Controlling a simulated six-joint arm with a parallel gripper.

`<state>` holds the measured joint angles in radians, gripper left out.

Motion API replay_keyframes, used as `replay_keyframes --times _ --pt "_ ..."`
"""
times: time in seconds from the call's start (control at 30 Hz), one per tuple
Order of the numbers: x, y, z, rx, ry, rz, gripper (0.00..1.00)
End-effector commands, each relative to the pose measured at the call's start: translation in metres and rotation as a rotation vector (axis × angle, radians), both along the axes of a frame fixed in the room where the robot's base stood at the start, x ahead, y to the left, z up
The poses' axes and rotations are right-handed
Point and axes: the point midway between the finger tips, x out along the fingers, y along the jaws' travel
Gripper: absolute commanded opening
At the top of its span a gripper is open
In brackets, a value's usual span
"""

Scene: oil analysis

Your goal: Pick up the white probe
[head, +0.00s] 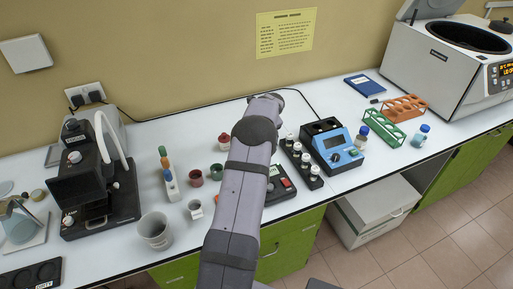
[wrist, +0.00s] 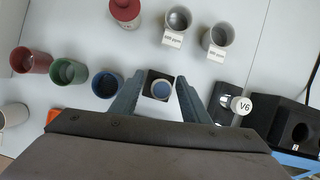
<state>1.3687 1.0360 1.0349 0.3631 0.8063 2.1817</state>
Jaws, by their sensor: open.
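My gripper (wrist: 160,77) is open in the wrist view, with its two fingers on either side of a small dark square block (wrist: 149,77). A pale round ring with a bluish centre (wrist: 160,89) sits on that block, between the fingers. I cannot tell for certain whether this is the white probe seen end-on, nor how far below the fingers it is. Nothing is visibly held. In the head view my arm hides the gripper and the spot under it.
Red (wrist: 32,61), green (wrist: 68,71) and blue (wrist: 107,84) cups stand left of the block. Two labelled beakers (wrist: 178,18) (wrist: 217,38) and a red-topped vessel (wrist: 125,10) are above it. A white-capped V6 vial (wrist: 241,105) is close right. A blue-black device (head: 337,149) stands beyond the vials.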

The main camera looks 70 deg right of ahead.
Motion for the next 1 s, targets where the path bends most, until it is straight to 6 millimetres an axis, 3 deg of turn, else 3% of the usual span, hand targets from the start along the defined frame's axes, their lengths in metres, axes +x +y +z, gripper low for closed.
replay_keyframes --times 0.2,0.37,0.77,1.0 --pt "0.000 0.000 0.000 0.000 0.000 0.000 0.39" --pt "0.000 0.000 0.000 0.000 0.000 0.000 0.01" --pt "0.000 -0.001 0.005 -0.003 0.000 0.000 0.00" --pt "0.000 -0.001 0.033 -0.006 0.000 0.001 0.00"
